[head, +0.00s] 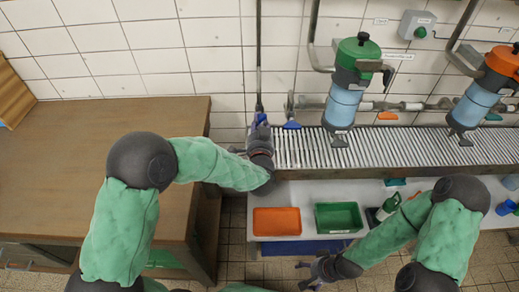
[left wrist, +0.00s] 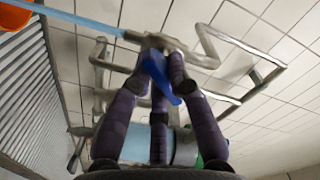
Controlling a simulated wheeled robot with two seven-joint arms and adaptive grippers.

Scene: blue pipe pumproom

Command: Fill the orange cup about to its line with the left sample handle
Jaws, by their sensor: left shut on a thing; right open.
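My left gripper (head: 260,130) is at the left end of the slatted grate, by the wall. In the left wrist view my left gripper (left wrist: 158,68) is shut on a blue handle (left wrist: 160,79) on a grey metal tap. A light blue stream (left wrist: 80,19) runs from the tap towards an orange cup (left wrist: 14,16), cut off at the picture's corner. The cup's line and fill level do not show. I cannot make out the cup in the head view, where my arm covers that area. My right gripper (head: 318,270) is open and empty, low in front of the lower shelf.
A second blue handle (head: 292,125) is close right of my left gripper. The grate (head: 420,152) runs right under a green-topped housing (head: 346,92) and an orange-topped housing (head: 482,92). Below are an orange tray (head: 277,221) and a green tray (head: 338,217). A bare wooden counter (head: 60,150) fills the left.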

